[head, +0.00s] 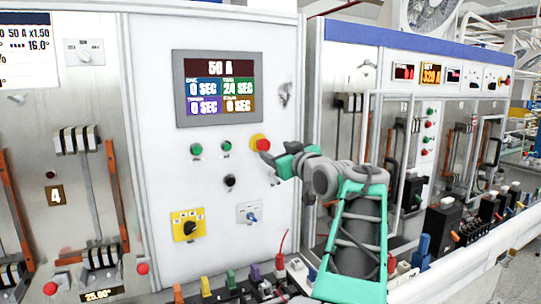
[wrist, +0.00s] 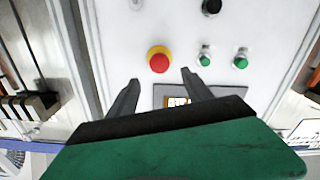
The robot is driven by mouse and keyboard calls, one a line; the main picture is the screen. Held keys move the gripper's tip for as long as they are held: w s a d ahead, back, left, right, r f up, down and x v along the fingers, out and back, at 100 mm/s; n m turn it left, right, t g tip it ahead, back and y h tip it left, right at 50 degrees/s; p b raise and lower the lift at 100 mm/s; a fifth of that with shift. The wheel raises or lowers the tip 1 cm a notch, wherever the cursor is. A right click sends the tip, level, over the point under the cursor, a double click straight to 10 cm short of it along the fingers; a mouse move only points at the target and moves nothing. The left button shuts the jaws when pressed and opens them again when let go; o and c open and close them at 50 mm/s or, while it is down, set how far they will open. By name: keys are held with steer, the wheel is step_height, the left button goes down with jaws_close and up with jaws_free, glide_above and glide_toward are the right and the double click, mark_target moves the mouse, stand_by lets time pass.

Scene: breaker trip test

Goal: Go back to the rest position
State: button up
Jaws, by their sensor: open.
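My gripper (head: 268,158) is at the end of my green and grey arm, in front of the right part of the white panel in the head view. In the wrist view my gripper (wrist: 158,82) has its two dark fingers apart with nothing between them. A red emergency button with a yellow collar (head: 261,144) is close to the fingertips. The same button (wrist: 159,60) shows just beyond the fingertips in the wrist view, with no visible contact.
The panel has a display (head: 218,88), two green buttons (head: 197,149), a black knob (head: 230,181) and a yellow rotary switch (head: 188,225). Colored terminals (head: 231,279) line the bench below. Another cabinet (head: 400,80) stands at right, behind my arm.

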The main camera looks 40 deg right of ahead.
steer(key=shift+s+a, duration=0.15)
steer(key=shift+s, duration=0.25)
steer(key=w+a+f+g+y, duration=0.2)
steer(key=a+f+g, duration=0.1)
steer(key=a+f, duration=0.8)
steer(key=w+a+f+g+y, duration=0.1)
steer(key=a+f+g+y, duration=0.15)
steer(key=a+f, duration=0.8)
steer(key=s+a+f+g, duration=0.8)
steer(key=s+a+f, duration=0.9)
steer(key=s, duration=0.2)
steer(key=shift+a+f, duration=0.25)
steer(key=shift+g+y, duration=0.25)
